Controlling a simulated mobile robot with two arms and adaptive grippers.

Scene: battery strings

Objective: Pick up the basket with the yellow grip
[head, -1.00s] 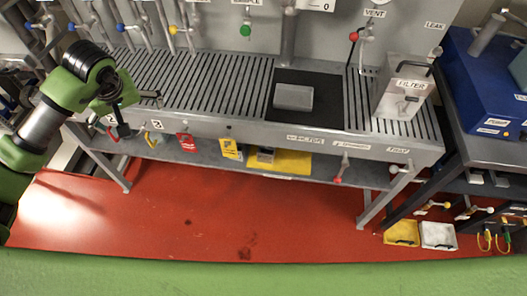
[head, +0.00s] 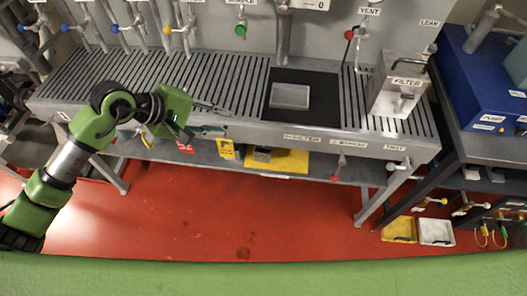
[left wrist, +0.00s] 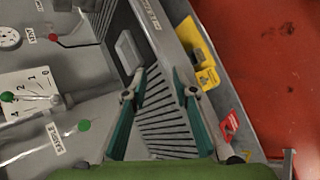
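I cannot pick out a basket with a yellow grip for sure. A small yellow curved piece (head: 146,140) shows under the bench's front edge at the left, partly behind my left arm; what it belongs to is hidden. My left gripper (head: 222,120) is over the bench's front edge, left of the black mat (head: 330,108). In the left wrist view its two fingers (left wrist: 158,74) stand apart with the slatted bench top showing between them, and nothing is held. My right gripper is not in view.
A grey block (head: 289,96) lies on the mat. The filter box (head: 397,95) stands at the bench's right end. The lower shelf holds a yellow sheet (head: 290,161) and a yellow tag (head: 227,149). Yellow (head: 399,230) and white trays (head: 437,233) are at lower right. The red floor is mostly clear.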

